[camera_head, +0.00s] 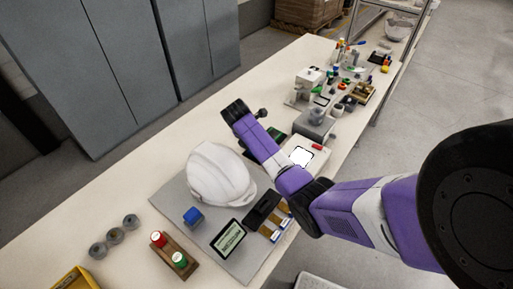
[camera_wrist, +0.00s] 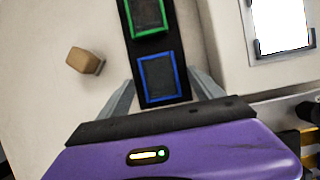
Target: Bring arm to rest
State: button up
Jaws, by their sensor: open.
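My gripper (camera_wrist: 163,90) is open in the wrist view, with its two grey fingers spread apart and nothing between them. It is over a black strip (camera_wrist: 174,48) with a green frame and a blue frame; I cannot tell the height. In the head view my purple arm reaches from the right over the table's right part, and the fingers are not clear there. A white helmet shell (camera_head: 219,175) sits on a grey mat (camera_head: 185,228), left of my arm and apart from it.
A white box with a bright screen (camera_head: 300,156) stands beside my arm. Cluttered parts fill the far end.

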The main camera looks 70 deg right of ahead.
jog(key=v, duration=0.7)
jog(key=shift+a+r, duration=0.1)
jog(key=shift+r, duration=0.15)
